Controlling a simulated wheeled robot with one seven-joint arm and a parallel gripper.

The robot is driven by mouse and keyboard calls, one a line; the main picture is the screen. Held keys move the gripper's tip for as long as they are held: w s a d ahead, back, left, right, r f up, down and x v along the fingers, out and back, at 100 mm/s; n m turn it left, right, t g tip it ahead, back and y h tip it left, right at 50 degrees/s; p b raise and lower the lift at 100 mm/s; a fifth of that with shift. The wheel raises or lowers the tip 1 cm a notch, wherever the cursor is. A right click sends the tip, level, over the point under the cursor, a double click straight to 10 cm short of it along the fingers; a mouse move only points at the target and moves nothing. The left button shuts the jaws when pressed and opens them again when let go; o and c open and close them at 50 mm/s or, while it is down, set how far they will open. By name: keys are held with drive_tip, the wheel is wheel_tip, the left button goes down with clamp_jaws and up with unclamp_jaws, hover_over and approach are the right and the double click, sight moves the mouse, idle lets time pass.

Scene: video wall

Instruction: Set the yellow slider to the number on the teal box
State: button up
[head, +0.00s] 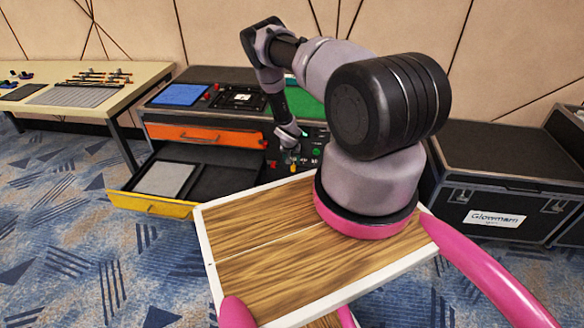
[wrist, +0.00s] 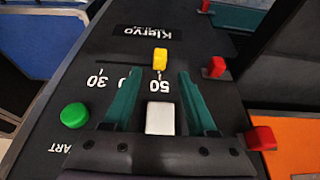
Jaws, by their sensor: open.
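The yellow slider (wrist: 160,58) sits on a black panel, in line with the tick above the upside-down 50 in the wrist view. An upside-down 30 shows to its left. A number between them is partly hidden by a finger. My gripper (wrist: 157,78) is open, its two teal fingers apart just in front of the slider, with nothing held. In the head view my gripper (head: 293,148) reaches down to the panel, and the slider shows as a small yellow spot (head: 293,168). I cannot make out a teal box or its number in either view.
A green button (wrist: 75,115), a white square (wrist: 160,118) and red knobs (wrist: 215,66) (wrist: 260,138) are near the gripper. An orange drawer (head: 205,135) is shut; a yellow-fronted drawer (head: 150,205) stands open. A black case (head: 500,165) stands at right, a table (head: 100,100) at left.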

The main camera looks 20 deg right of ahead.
sight(293, 167)
drive_tip(key=x, duration=0.6)
drive_tip(key=shift+w+f, duration=0.1)
drive_tip(key=shift+f, duration=0.15)
clamp_jaws()
drive_tip(key=shift+d, duration=0.1)
idle(1.1)
